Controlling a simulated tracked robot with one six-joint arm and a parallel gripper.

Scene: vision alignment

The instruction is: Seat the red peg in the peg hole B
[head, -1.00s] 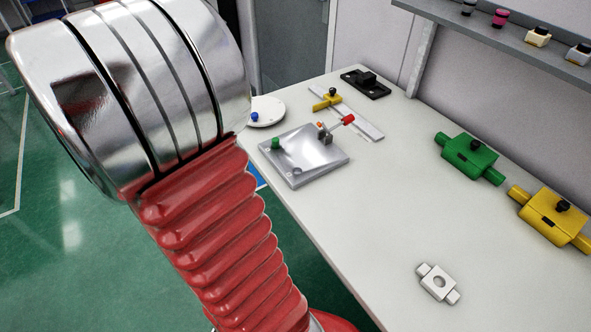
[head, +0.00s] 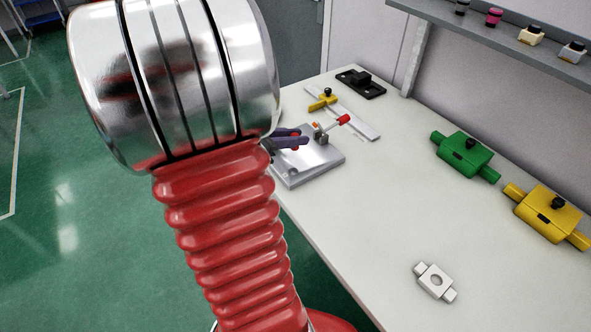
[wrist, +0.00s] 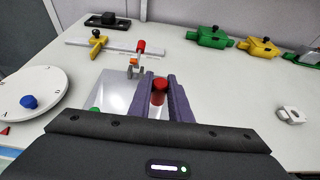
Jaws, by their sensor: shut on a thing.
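My gripper (wrist: 160,78) is shut on the red peg (wrist: 159,92), which sits between its two dark purple fingers. In the head view my gripper (head: 302,136) is over the square metal plate (head: 322,161). The plate also shows in the wrist view (wrist: 113,92), left of and behind the fingers. A green peg (wrist: 95,109) stands at the plate's near left, partly cut off by my gripper body. The hole B and the peg's lower end are hidden, so I cannot tell how high the peg is above the plate.
A toggle clamp with a red handle (head: 343,119) stands at the plate's far edge. A white round dish (wrist: 45,88) with a blue peg (wrist: 28,101) is at left. Green (head: 466,154) and yellow (head: 548,212) fixtures and a white part (head: 436,281) lie at right. The table's middle is clear.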

